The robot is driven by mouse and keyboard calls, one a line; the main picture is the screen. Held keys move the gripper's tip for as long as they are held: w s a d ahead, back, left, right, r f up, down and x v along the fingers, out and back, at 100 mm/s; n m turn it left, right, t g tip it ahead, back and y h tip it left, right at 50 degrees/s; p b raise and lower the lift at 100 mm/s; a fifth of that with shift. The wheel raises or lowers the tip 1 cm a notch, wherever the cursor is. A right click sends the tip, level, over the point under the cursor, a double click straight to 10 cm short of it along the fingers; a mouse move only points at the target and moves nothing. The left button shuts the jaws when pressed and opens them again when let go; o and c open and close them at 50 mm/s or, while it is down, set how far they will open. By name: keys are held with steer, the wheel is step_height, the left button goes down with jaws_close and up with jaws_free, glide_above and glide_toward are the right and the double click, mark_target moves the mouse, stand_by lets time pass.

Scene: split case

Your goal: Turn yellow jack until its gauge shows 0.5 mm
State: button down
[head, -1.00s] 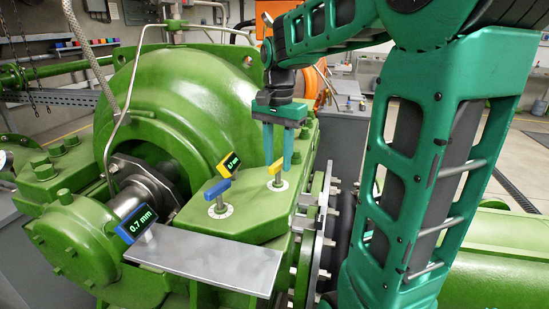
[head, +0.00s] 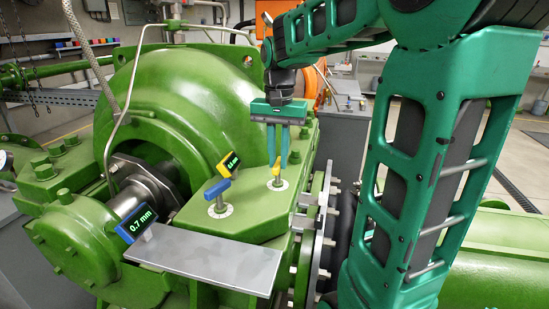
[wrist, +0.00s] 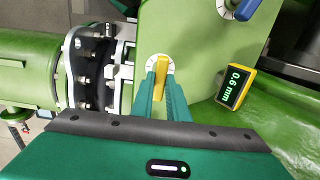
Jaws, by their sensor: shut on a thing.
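The yellow jack (head: 277,182) stands on the green casing flange, with a pale dial ring at its base. My gripper (head: 277,162) comes from above and is shut on the jack's yellow handle, which also shows between the fingers in the wrist view (wrist: 159,78). The yellow-framed gauge (wrist: 235,88) reads 0.6 mm in the wrist view. In the head view this gauge (head: 230,163) is too small to read surely. The fingers hide part of the handle.
A blue jack (head: 218,192) stands left of the yellow one, and its blue-framed gauge (head: 137,222) reads 0.7 mm. A bare grey metal plate (head: 205,260) lies in front. A bolted flange edge (head: 325,205) runs along the right.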

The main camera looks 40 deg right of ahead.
mark_target(277, 161)
steer(key=n, duration=0.5)
steer(key=shift+w+r+n, duration=0.1)
steer(key=shift+w+n, duration=0.05)
steer(key=shift+n, duration=0.25)
steer(key=n, duration=0.4)
steer(key=shift+n, duration=0.3)
steer(key=c, duration=1.7)
jaws_free()
step_height(277, 161, up, 11)
steer(key=shift+f, duration=0.2)
